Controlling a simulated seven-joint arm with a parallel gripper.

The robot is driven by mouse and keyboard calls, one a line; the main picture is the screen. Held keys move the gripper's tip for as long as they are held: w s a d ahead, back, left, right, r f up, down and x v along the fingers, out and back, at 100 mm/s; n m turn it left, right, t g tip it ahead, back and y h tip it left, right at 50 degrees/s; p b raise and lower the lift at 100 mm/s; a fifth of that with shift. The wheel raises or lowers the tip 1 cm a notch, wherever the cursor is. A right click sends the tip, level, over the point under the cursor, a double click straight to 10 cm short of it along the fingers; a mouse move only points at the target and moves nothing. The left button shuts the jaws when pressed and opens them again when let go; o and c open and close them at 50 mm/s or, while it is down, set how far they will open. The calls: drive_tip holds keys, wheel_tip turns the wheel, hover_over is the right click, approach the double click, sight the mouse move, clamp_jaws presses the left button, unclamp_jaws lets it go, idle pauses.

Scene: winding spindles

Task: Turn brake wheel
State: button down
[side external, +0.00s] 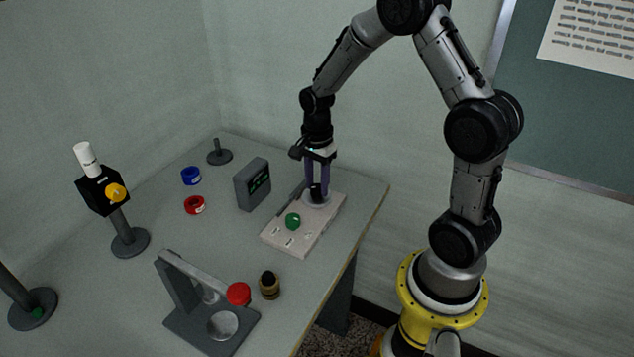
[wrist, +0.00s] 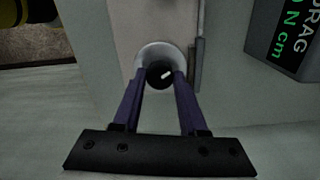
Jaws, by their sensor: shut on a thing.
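The brake wheel is a black knob with a white mark (wrist: 160,74), on a pale round base (wrist: 148,50). It stands at the far end of a light plate (side external: 285,243) on the table. My gripper (side external: 317,188) points straight down over it, with its purple fingers on either side. In the wrist view my gripper (wrist: 160,78) is shut on the black knob, its fingertips at the knob's sides. The white mark lies tilted, rising to the right. In the side view the fingers partly hide the knob.
A green knob (side external: 293,221) sits on the same plate. Red (side external: 195,205) and blue (side external: 191,176) spools lie further left. A grey bracket stand (side external: 180,285) is in front.

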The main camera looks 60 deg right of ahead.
sight(317, 187)
drive_tip(key=shift+r, duration=0.15)
drive_tip(key=shift+c, duration=2.2)
unclamp_jaws()
wheel_tip(317, 187, up, 14)
